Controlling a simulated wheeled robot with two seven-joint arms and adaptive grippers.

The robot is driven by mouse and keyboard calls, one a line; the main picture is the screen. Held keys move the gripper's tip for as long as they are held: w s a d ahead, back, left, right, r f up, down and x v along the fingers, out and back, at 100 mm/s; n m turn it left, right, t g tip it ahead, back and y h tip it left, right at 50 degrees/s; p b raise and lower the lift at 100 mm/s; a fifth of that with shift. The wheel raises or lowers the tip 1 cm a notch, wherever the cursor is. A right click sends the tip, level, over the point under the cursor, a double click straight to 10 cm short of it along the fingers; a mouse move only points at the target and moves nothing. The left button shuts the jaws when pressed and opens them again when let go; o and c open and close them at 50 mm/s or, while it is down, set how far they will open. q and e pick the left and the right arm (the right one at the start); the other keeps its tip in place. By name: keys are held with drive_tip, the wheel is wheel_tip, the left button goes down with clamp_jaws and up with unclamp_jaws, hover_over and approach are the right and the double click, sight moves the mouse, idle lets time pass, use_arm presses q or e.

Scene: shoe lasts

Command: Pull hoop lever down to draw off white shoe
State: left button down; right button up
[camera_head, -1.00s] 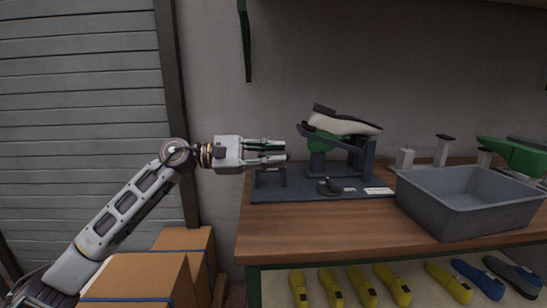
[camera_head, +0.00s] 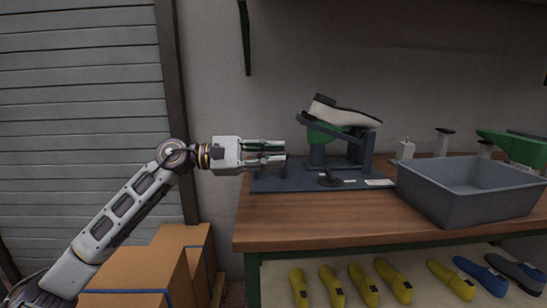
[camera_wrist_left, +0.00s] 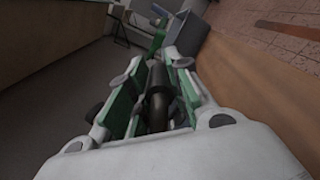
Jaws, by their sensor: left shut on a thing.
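The white shoe (camera_head: 352,117) with a dark sole sits tilted, heel up at left and toe down at right, over the green last (camera_head: 322,133). The dark hoop (camera_head: 312,124) slopes beneath the shoe, on a dark stand (camera_head: 367,152) fixed to a dark base plate (camera_head: 290,183). My left gripper (camera_head: 275,151) is at the left end of the plate, left of the shoe. In the left wrist view, its green-padded fingers (camera_wrist_left: 157,105) are shut on a dark round bar (camera_wrist_left: 158,88), which looks like the lever's handle. The lever's link to the hoop is hard to see.
A grey bin (camera_head: 465,212) stands at the right of the wooden bench (camera_head: 330,222). A small dark knob (camera_head: 330,178) and labels are on the plate. More lasts (camera_head: 520,149) stand at the back right. Cardboard boxes (camera_head: 140,275) are at lower left.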

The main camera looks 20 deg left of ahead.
use_arm(q)
drive_tip(key=shift+s+d+f, duration=0.1)
drive_tip(key=shift+d+f, duration=0.15)
drive_tip(key=shift+f, duration=0.2)
drive_tip(key=c, duration=1.3)
unclamp_jaws()
drive_tip(key=shift+c, duration=0.2)
drive_tip(key=shift+o, duration=0.3)
drive_tip(key=shift+s+a, duration=0.15)
drive_tip(key=shift+r, duration=0.2)
drive_tip(key=shift+r, duration=0.1)
drive_tip(key=shift+a, duration=0.25)
drive_tip(key=v, duration=1.1)
drive_tip(key=shift+a, duration=0.25)
